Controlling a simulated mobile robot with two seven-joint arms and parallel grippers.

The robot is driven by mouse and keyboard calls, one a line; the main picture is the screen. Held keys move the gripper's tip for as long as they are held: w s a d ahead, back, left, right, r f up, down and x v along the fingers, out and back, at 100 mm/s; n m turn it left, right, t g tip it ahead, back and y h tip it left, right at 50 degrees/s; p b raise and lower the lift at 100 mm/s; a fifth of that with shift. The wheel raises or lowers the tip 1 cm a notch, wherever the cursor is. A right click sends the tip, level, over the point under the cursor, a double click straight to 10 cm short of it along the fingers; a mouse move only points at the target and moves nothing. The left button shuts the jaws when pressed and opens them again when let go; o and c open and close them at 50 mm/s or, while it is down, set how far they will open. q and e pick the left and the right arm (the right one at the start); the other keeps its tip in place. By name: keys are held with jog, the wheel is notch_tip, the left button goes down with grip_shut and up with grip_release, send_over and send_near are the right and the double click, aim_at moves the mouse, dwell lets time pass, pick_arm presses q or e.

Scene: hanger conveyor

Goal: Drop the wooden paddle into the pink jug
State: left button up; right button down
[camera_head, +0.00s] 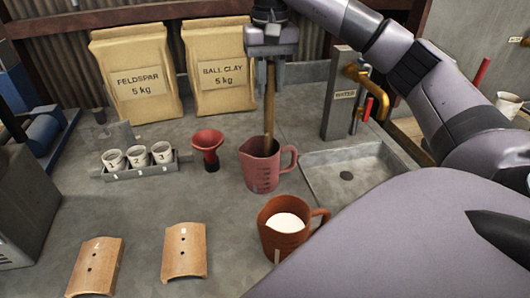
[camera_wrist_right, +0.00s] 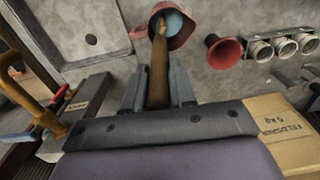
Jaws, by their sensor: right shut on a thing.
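The wooden paddle (camera_head: 270,108) hangs upright from my right gripper (camera_head: 270,58), which is shut on its upper end. Its lower end is at the mouth of the pink jug (camera_head: 262,172) and seems to reach just inside the rim. In the right wrist view the paddle (camera_wrist_right: 158,72) runs from between the fingers (camera_wrist_right: 160,90) toward the jug (camera_wrist_right: 180,28), which shows pale blue inside. The jug stands upright on the grey worktop, its handle to the right. My left gripper is not in view.
A brown-red jug (camera_head: 270,240) with white contents stands in front of the pink jug. A red funnel (camera_head: 207,145) and a rack of numbered cups (camera_head: 138,168) are left. A sink (camera_head: 345,160) and water tap (camera_head: 368,90) are right.

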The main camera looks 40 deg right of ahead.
jog(key=c, duration=0.8)
grip_release()
jog(key=shift+c, duration=0.2)
jog(key=shift+r, duration=3.6)
jog(key=shift+a, duration=0.1)
